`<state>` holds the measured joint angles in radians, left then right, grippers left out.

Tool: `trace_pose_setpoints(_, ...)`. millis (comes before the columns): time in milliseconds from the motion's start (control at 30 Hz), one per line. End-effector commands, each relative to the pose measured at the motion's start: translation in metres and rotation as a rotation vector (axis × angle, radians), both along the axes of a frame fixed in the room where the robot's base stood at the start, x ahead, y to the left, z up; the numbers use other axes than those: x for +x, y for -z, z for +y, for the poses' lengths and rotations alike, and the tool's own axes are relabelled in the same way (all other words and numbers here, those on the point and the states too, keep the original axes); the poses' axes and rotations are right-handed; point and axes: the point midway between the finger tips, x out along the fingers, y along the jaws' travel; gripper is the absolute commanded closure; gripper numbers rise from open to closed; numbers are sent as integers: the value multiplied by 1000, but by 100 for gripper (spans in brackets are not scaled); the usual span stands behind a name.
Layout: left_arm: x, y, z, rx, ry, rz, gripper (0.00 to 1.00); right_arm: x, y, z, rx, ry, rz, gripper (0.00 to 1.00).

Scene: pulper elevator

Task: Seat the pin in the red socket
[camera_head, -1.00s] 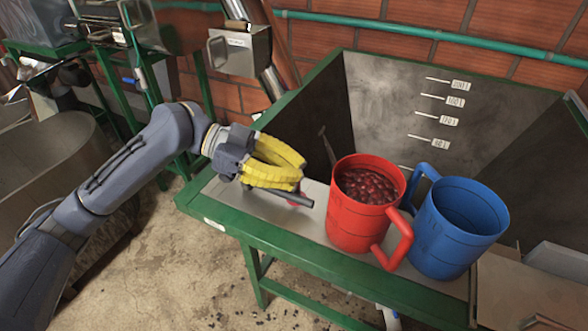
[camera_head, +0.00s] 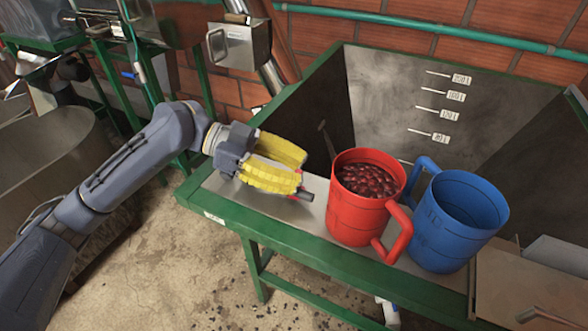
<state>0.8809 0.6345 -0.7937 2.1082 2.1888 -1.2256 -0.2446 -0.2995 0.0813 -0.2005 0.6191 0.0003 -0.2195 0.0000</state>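My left gripper (camera_head: 300,172) has two ribbed yellow fingers and is low over the metal ledge, left of the red jug. Its fingers stand apart, with a gap between them. The dark grey pin (camera_head: 306,195) shows just below the fingertips. Most of its length is hidden behind the lower finger. A small red piece (camera_head: 293,197) shows beside the pin and may be part of the red socket; the rest is covered. I cannot tell whether the pin is inside it. My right gripper is not in view.
A red jug (camera_head: 350,215) full of red cherries stands close to the right of the gripper. A blue jug (camera_head: 440,235) stands beside it. The deep hopper (camera_head: 385,95) with level marks opens behind. The green ledge edge (camera_head: 300,245) runs along the front.

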Motion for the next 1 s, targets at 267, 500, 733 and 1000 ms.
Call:
trace_pose_setpoints(267, 5, -9, 23, 2, -4, -1, 67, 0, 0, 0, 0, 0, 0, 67)
trace_pose_setpoints(500, 12, -23, 62, 2, -4, 0, 67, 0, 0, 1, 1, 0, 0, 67)
trace_pose_setpoints(733, 16, -36, 93, 0, -3, 0, 67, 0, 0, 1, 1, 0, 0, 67)
trace_pose_setpoints(1000, 19, -42, 109, 0, -1, 0, 67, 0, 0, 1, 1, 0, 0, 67)
